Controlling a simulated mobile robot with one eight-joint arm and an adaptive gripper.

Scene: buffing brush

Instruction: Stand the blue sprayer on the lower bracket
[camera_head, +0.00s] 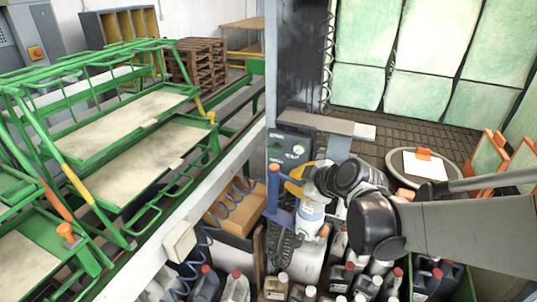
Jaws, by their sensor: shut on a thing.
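The blue sprayer (273,194) is a slim blue upright piece with an orange top and a blue part reaching to the right. It is left of my wrist, in front of the dark column. My gripper (291,224) is shut on it, and the sprayer looks close to upright. The fingers are small and partly hidden by the sprayer and my wrist, so the exact grip does not show. A grey ledge (315,123) juts from the column above the sprayer. I cannot clearly make out the lower bracket; my arm covers part of that area.
Several bottles with red or white caps (236,286) crowd the floor below. A cardboard box (233,203) and a blue coiled hose (207,246) are left of the sprayer. A gauge box (293,147) is behind it. Green racks (120,150) fill the left side.

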